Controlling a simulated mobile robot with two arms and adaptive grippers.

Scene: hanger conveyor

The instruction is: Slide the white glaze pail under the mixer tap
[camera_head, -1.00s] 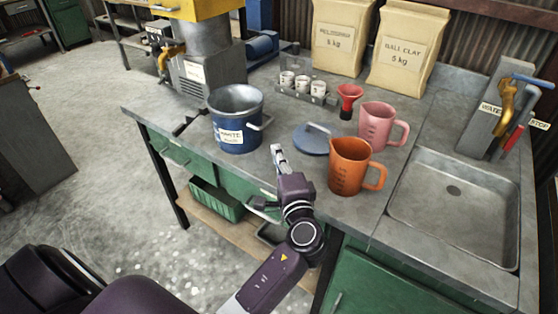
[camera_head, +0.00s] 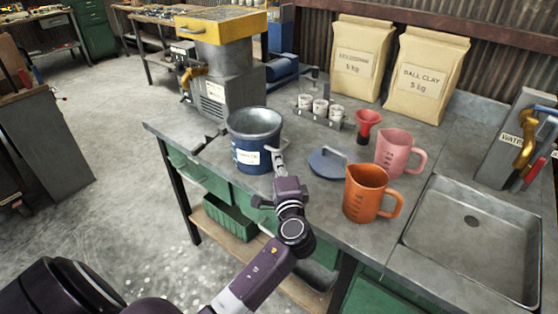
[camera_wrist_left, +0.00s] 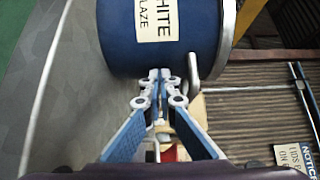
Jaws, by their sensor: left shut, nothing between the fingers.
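The white glaze pail (camera_head: 254,142) is a blue, open-topped bucket with a "WHITE GLAZE" label. It stands upright on the grey workbench (camera_head: 300,205), right of and in front of the mixer (camera_head: 236,80). A brass tap (camera_head: 190,76) juts from the mixer's left side. My left gripper (camera_head: 277,155) is shut and empty at the pail's right side, by its handle. In the left wrist view, the closed fingertips (camera_wrist_left: 160,76) are at the pail's wall (camera_wrist_left: 118,45) below the label; I cannot tell whether they touch. My right gripper is out of view.
A blue lid (camera_head: 327,163), an orange jug (camera_head: 366,196), a pink jug (camera_head: 395,152) and a red funnel (camera_head: 367,124) stand to the right. Small cups (camera_head: 320,107) sit in a rack behind. A sink (camera_head: 470,240) is at far right. The bench between pail and mixer looks mostly clear.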

